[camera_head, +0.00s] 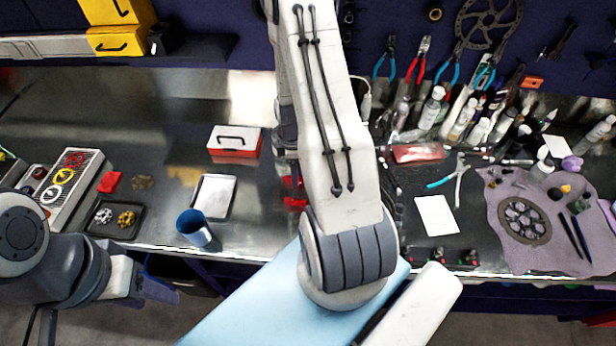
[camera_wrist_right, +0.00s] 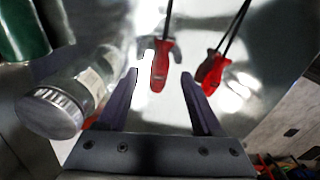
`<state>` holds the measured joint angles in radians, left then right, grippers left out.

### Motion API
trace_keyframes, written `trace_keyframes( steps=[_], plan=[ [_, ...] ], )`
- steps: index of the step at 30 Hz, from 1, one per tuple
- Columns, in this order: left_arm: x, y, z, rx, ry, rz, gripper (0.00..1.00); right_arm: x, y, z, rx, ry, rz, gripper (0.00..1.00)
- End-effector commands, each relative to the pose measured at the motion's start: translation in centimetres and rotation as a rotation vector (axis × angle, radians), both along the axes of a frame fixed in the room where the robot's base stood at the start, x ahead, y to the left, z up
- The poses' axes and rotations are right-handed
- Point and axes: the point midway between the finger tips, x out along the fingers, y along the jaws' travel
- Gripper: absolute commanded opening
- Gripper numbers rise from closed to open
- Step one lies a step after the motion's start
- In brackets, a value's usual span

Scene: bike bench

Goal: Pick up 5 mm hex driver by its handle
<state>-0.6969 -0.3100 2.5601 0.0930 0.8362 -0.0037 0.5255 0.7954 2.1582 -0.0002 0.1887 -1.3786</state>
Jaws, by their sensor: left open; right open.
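Two red-handled drivers with thin dark shafts show in the right wrist view. One red handle (camera_wrist_right: 159,70) appears between the fingertips of my right gripper (camera_wrist_right: 159,76), which is open; I cannot tell whether they touch. The second red handle (camera_wrist_right: 212,72) is just to the right, outside the right finger. I cannot read sizes to tell which is the 5 mm hex driver. In the head view, red parts (camera_head: 294,202) show left of my right arm, which hides my right gripper. My left gripper (camera_head: 160,289) is low at the left, in front of the bench, away from the drivers.
A clear bottle with a silvery cap (camera_wrist_right: 55,110) lies close left of my right gripper. On the bench (camera_head: 150,215) stand a blue cup (camera_head: 195,230), a red-and-white box (camera_head: 234,143) and a white tray (camera_head: 213,195). Bottles and pliers crowd the right side.

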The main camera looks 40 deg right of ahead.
Motion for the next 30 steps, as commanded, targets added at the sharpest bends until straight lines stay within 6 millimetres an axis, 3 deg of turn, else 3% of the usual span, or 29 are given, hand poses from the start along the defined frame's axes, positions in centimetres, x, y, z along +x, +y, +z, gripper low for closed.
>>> trace_keyframes(
  steps=[1,6,15,16,21,30],
  plan=[
    [0.0,0.0,0.8,0.0,0.0,-0.001,0.5,-0.2,0.1,-0.3,0.003,0.004,0.0,0.67],
    [0.0,0.0,1.1,0.0,0.0,-0.002,0.5,-0.1,0.0,-2.2,0.001,0.001,-0.001,0.67],
    [0.0,0.0,1.1,0.0,0.0,-0.002,0.5,0.0,0.0,-2.6,-0.001,-0.001,-0.001,0.67],
    [0.0,0.0,1.1,0.0,0.0,-0.002,0.5,0.0,0.0,-2.6,-0.001,-0.001,-0.001,0.6],
    [0.0,0.0,1.1,0.0,0.0,-0.002,0.5,0.0,0.0,-2.6,-0.001,-0.001,-0.001,0.0],
    [0.0,0.0,1.1,0.0,0.0,-0.002,0.5,0.0,0.0,-2.6,0.0,-0.001,-0.001,0.0]
  ],
)
